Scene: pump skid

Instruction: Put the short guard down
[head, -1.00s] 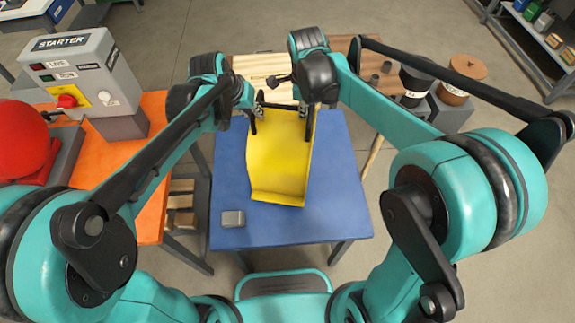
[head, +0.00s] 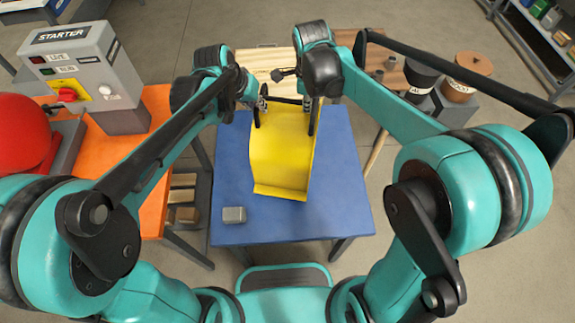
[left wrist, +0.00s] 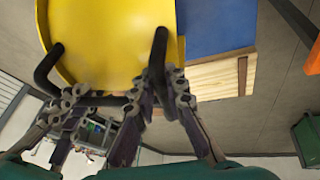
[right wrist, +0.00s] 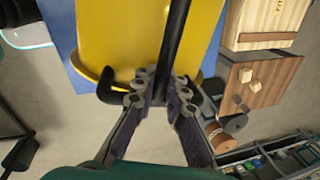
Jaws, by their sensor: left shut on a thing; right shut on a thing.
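The short guard is a yellow bent sheet cover (head: 280,152) with black handles, over the blue table (head: 232,185) in the head view. My left gripper (head: 259,108) and my right gripper (head: 312,110) are at its far end, each shut on a black handle. The yellow sheet also fills the upper part of the left wrist view (left wrist: 110,40) and the right wrist view (right wrist: 125,35). In the right wrist view the fingers close around a black bar (right wrist: 176,40). Whether the guard's underside touches the table cannot be told.
A small grey block (head: 234,214) lies on the blue table near its front left. An orange bench (head: 148,165) with a grey starter box (head: 100,75) and a red rounded machine (head: 22,135) stands left. Wooden surfaces (head: 262,62) lie beyond the table. Spools (head: 458,90) stand at right.

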